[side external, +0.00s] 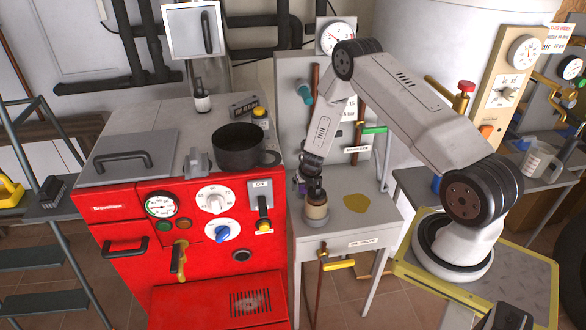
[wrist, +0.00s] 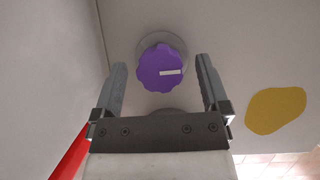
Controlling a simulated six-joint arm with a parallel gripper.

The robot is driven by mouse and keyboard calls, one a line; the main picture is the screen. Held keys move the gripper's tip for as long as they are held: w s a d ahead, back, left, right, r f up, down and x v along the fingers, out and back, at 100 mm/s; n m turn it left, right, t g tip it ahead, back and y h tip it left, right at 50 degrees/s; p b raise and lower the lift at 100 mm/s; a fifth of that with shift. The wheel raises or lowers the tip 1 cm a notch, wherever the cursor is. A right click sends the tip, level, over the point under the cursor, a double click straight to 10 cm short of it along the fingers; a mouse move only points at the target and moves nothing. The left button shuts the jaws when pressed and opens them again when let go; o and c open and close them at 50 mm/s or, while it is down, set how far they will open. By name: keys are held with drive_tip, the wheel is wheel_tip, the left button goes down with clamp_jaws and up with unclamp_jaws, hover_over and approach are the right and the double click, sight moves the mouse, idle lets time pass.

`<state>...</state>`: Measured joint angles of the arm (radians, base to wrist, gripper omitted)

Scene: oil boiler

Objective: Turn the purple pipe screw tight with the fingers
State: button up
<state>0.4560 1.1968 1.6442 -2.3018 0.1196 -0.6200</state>
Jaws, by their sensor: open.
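The purple pipe screw (wrist: 162,68) is a lobed round knob with a white mark, on a grey round flange in the wrist view. My gripper (wrist: 160,64) is open, with one dark finger to the left of the screw and one to the right. A gap shows between each finger and the screw, so neither seems to touch it. How deep the fingers reach is unclear. In the side external view a small purple patch (side external: 300,187) shows beside my wrist, low over the grey table; the fingers are mostly hidden there.
The red boiler (side external: 190,235) with a dark pot (side external: 240,147) on top stands left of the grey table (side external: 355,228). A yellow patch (side external: 356,202) lies on the table's right side. A green-handled valve (side external: 373,130) is behind the table.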

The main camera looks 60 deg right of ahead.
drive_tip(key=shift+c, duration=0.2)
drive_tip(key=c, duration=1.2)
drive_tip(key=shift+c, duration=0.2)
drive_tip(key=shift+w+m+g+h, duration=0.1)
drive_tip(key=shift+m+g+h, duration=0.45)
drive_tip(key=shift+m, duration=1.85)
drive_tip(key=shift+w+m+g+h, duration=0.15)
drive_tip(key=shift+m+g, duration=0.3)
drive_tip(key=shift+m, duration=0.45)
drive_tip(key=shift+s+m+g+h, duration=0.15)
drive_tip(key=shift+m+g, duration=0.25)
drive_tip(key=shift+m, duration=0.8)
drive_tip(key=o, duration=1.3)
